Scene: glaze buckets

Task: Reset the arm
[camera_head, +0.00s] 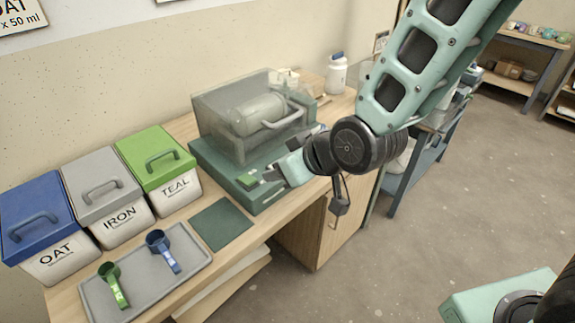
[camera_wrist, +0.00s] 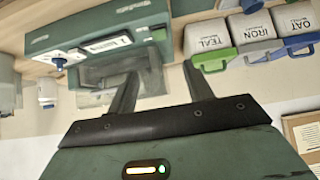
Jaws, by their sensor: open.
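My gripper (camera_wrist: 160,84) is open, with its two dark fingers spread and nothing held between them. In the head view my gripper (camera_head: 268,178) is at the front of the green machine (camera_head: 222,174), close to its control panel; I cannot tell whether it touches. My arm reaches in from the upper right, and its wrist hides part of the machine's right side. In the wrist view the machine (camera_wrist: 95,38) appears inverted, beyond the fingers.
Lidded buckets OAT (camera_head: 55,255), IRON (camera_head: 122,224) and TEAL (camera_head: 176,192) stand at left. A grey tray (camera_head: 146,283) holds a green scoop (camera_head: 113,287) and a blue scoop (camera_head: 162,250). A dark green mat (camera_head: 222,224) lies beside it. A white bottle (camera_head: 337,74) stands behind. Floor at right is clear.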

